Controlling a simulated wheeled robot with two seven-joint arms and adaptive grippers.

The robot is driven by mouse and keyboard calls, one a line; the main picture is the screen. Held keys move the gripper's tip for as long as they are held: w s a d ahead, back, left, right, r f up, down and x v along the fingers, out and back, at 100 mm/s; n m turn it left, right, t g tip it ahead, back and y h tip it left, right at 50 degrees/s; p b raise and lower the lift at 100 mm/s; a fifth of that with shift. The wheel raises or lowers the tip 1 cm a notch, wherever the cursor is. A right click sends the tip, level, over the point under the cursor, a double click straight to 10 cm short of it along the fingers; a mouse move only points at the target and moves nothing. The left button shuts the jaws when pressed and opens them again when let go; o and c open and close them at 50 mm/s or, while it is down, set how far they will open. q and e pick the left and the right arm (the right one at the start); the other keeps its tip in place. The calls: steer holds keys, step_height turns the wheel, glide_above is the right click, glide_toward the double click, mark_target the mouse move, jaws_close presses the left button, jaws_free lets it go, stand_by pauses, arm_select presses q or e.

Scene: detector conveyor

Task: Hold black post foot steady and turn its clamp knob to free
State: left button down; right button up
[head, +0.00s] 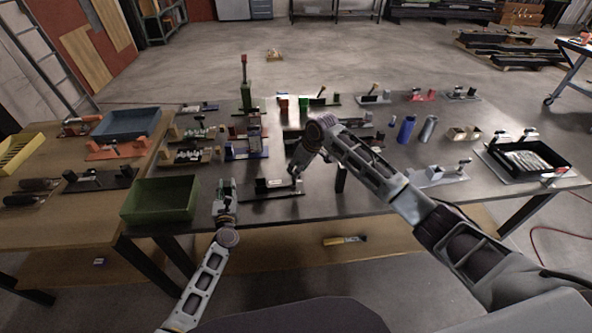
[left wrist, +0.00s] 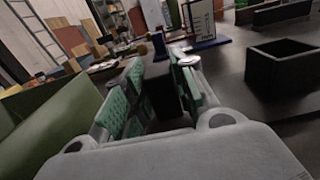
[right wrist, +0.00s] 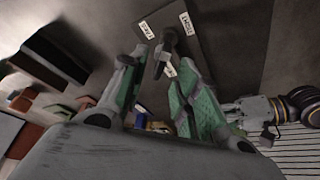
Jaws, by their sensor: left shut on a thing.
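My left gripper (head: 226,190) is at the table's front edge. In the left wrist view its green-padded fingers (left wrist: 153,85) are shut on a dark upright block, apparently the black post foot (left wrist: 160,88). A black, hollow square socket (left wrist: 284,66) stands apart to the right; it appears as a small black block (head: 262,186) in the head view. My right gripper (head: 297,178) points down at the right end of the dark base plate (head: 275,194). In the right wrist view its fingers (right wrist: 163,66) are open, with the black clamp knob (right wrist: 167,42) between the tips, beside white labels.
A green bin (head: 160,199) stands left of my left gripper, and a blue tray (head: 127,123) lies behind it. Several small fixtures fill the table behind. A black tray (head: 527,158) is at the far right. Bare tabletop (head: 375,196) lies right of the base plate.

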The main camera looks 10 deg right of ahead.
mark_target(294, 179)
steer(key=v, duration=0.9)
steer(key=shift+r, duration=0.15)
stand_by(0.6)
steer(key=shift+x, duration=6)
jaws_close()
